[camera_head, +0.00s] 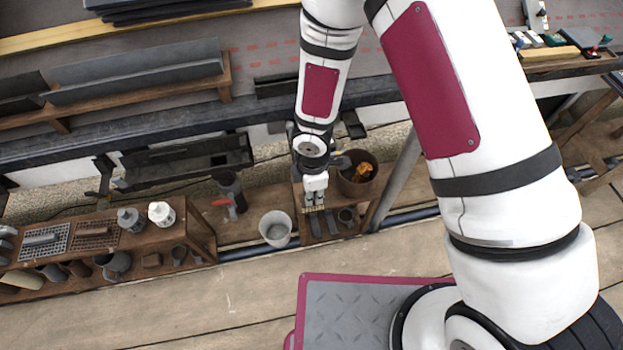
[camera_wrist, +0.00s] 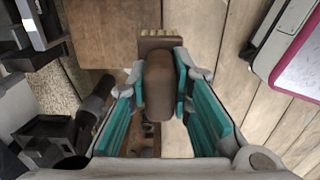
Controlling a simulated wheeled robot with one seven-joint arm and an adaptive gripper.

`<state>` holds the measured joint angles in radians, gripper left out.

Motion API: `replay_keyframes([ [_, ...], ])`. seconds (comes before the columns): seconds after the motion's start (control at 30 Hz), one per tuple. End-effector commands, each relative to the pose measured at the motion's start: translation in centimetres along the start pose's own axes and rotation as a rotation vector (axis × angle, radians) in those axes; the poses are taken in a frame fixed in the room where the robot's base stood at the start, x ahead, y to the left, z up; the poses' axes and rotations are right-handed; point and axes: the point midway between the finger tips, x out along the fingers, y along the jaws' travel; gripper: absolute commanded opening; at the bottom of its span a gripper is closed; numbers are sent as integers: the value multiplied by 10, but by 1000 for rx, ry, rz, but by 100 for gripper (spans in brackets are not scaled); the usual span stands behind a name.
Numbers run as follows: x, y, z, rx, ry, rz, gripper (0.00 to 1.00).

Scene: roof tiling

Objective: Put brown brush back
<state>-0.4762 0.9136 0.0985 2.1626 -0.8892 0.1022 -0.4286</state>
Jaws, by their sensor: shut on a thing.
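The brown brush (camera_wrist: 158,90) sits between the teal pads of my gripper (camera_wrist: 160,88) in the wrist view, with its brown handle toward the palm and its pale bristles (camera_wrist: 158,36) pointing away. My gripper also shows in the head view (camera_head: 314,192), shut on the brush. There the pale bristle end (camera_head: 313,208) hangs over a small wooden rack (camera_head: 354,231) with narrow compartments. I cannot tell whether the brush touches the rack.
A white bucket (camera_head: 275,229) stands just left of the rack. A brown pot (camera_head: 357,180) is close behind on the right. A wooden shelf (camera_head: 188,231) with cups and cans stands at the left. A grey pole (camera_head: 399,180) rises right of the rack.

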Motion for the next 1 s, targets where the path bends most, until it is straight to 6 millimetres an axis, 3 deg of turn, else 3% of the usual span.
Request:
replay_keyframes([
  [0.23,4,40,7,4,2,2,0],
  [0.53,6,60,11,5,1,1,0],
  [0.73,39,57,10,0,-1,-2,0],
  [1.0,40,58,10,1,0,0,0],
])
